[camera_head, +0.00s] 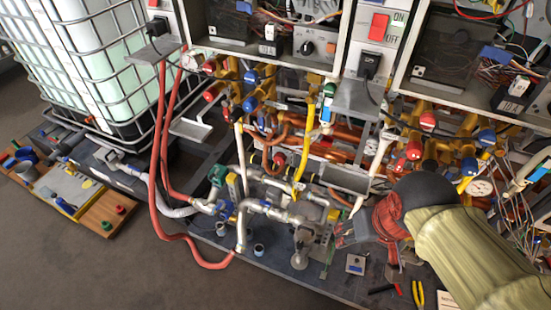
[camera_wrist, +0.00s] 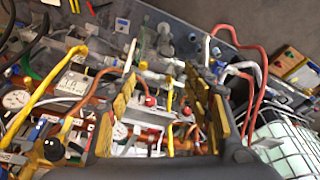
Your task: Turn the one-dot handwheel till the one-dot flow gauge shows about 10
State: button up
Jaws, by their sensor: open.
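My gripper (camera_wrist: 160,76) is open in the wrist view, its two yellow-padded fingers wide apart with pipes and valves beyond them. No object is clearly held between the fingers. Small red knobs (camera_wrist: 150,101) show in the gap, among copper and yellow pipes. A white round gauge (camera_wrist: 17,100) is at the far left of the wrist view, and another (camera_wrist: 120,131) is partly hidden by the left finger. In the head view, one gauge (camera_head: 192,60) is at upper left and another (camera_head: 480,187) at right. Dot marks and readings are too small to tell, so I cannot tell which handwheel or gauge is one-dot.
Dense pipes, valves and loose wires crowd the rig. Red hoses (camera_head: 158,145) loop down in front of it. A caged white tank (camera_head: 95,65) stands at left. Pliers (camera_head: 417,293) lie on the dark board at lower right. Grey floor is open at lower left.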

jog(key=w+a+f+n+g+h+p, duration=0.1)
jog(key=w+f+n+g+h, duration=0.1)
jog(key=w+f+n+h, duration=0.45)
jog(key=w+a+f+n+g+h+p, duration=0.15)
jog(key=w+f+n, duration=0.25)
jog(key=w+f, duration=0.7)
jog(key=n+t+h, duration=0.1)
jog(key=n+t, duration=1.2)
jog(key=n, duration=0.5)
send_near(279, 162)
jog(key=s+d+f, duration=0.5)
jog(key=d+f, duration=0.3)
jog(key=d, duration=0.2)
jog(key=w+a+r+n+t+y, duration=0.2)
jog(key=w+a+r+n+t, duration=0.15)
jog(key=w+a+r, duration=0.3)
jog(key=shift+t, duration=0.3)
jog(key=x, duration=0.2)
jog(key=b+x, duration=0.1)
jog(key=x, duration=0.1)
jog(key=b+x, duration=0.1)
jog(key=x, duration=0.1)
jog(key=shift+w+a+f, duration=0.3)
jog(key=shift+w+a, duration=0.05)
jog(key=shift+c, duration=0.8)
jog(key=c, duration=0.7)
